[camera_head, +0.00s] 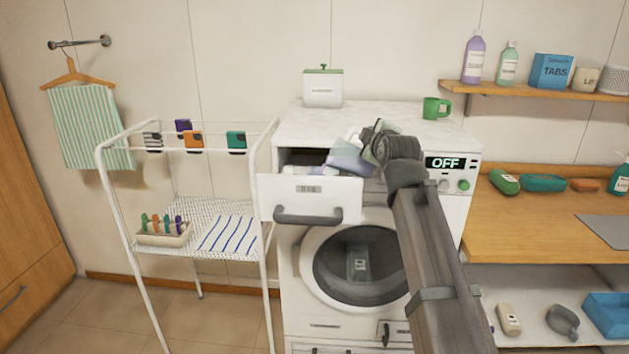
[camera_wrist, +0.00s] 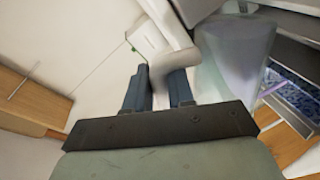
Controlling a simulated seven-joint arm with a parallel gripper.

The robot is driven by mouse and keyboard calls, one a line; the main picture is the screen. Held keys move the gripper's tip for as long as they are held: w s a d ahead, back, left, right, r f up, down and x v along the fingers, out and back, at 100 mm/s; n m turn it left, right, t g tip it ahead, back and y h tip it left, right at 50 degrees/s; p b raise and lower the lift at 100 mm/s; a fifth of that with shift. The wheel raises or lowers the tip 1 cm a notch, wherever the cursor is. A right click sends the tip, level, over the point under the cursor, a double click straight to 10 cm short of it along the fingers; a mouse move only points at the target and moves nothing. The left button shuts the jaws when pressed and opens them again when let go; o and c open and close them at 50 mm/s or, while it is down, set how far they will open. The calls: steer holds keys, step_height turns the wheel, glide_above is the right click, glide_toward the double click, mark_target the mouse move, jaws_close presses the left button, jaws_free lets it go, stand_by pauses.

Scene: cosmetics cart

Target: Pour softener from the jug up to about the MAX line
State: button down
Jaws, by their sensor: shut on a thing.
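My gripper (camera_head: 372,146) is above the open detergent drawer (camera_head: 310,207) of the washing machine (camera_head: 360,115). Its two dark fingers show in the wrist view (camera_wrist: 159,86), shut on the pale handle of a translucent jug (camera_wrist: 237,60). The jug is tilted, and its body in the head view (camera_head: 350,161) is partly covered by the gripper. The drawer also shows in the wrist view (camera_wrist: 300,55), with blue speckled contents in one compartment. A thin purple streak (camera_wrist: 271,89) is by the jug's lower edge; I cannot tell whether it is liquid. No MAX line is legible.
A drying rack (camera_head: 110,165) stands close on the left. A wooden counter (camera_head: 520,222) and a shelf (camera_head: 545,88) with bottles are on the right.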

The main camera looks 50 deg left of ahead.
steer(key=shift+s+a, duration=0.1)
steer(key=shift+s, duration=0.05)
stand_by(0.7)
steer(key=shift+w+d+f+m, duration=0.2)
steer(key=shift+w+d+m, duration=0.45)
steer(key=shift+m, duration=0.45)
steer(key=shift+w+d+f+m+g+y, duration=0.1)
steer(key=shift+w+f+m+g+y, duration=0.15)
steer(key=shift+m+g+y, duration=0.35)
steer(key=w+d+f+m+y+b, duration=0.1)
steer(key=w+d+f+m, duration=0.2)
steer(key=f+m, duration=0.3)
steer(key=shift+w+d+m+t+b, duration=0.25)
steer(key=shift+w+m+t+b, duration=0.25)
steer(key=shift+m, duration=0.6)
